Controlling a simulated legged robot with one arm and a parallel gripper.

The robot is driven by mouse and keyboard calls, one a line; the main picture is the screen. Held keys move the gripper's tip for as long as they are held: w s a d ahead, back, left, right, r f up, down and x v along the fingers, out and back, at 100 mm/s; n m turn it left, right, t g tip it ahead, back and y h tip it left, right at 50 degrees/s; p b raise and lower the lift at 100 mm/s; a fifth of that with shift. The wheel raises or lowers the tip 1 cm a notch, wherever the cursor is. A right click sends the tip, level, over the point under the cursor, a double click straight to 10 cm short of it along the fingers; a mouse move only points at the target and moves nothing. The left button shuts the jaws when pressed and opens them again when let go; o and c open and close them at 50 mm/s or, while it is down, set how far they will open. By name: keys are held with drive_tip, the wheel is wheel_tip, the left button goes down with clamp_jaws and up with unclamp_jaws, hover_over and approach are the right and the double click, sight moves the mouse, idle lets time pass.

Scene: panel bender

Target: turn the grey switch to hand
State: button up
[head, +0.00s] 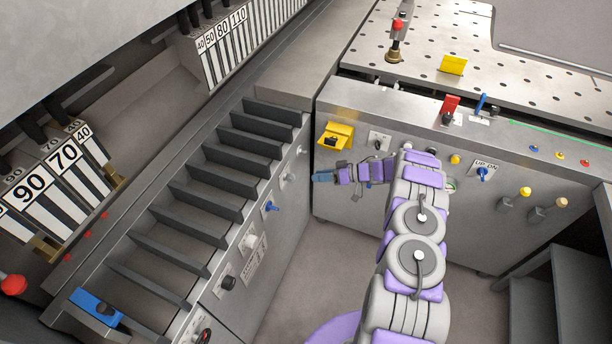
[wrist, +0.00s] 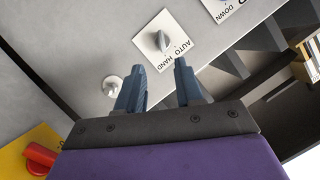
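The grey switch (wrist: 161,41) sits on a white plate marked AUTO and HAND in the wrist view. Its handle stands up from the plate, and I cannot tell for sure which mark it points at. In the head view it appears as a small grey knob (head: 288,178) on the side panel left of my gripper. My gripper (wrist: 160,82) is open and empty, its two blue fingers spread. The switch lies ahead of the gap between the fingertips, apart from them. In the head view my gripper (head: 324,177) points left toward that panel.
A small round knob (wrist: 112,85) is close beside the left finger. A plate marked DOWN (wrist: 222,8) is at the top right. A yellow plate with a red handle (wrist: 38,155) is at lower left. Dark slats (head: 205,190) line the side panel's top. The floor (head: 310,255) below is clear.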

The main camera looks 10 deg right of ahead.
drive_tip(key=v, duration=0.7)
drive_tip(key=shift+p, duration=0.45)
drive_tip(key=shift+s+d, duration=0.1)
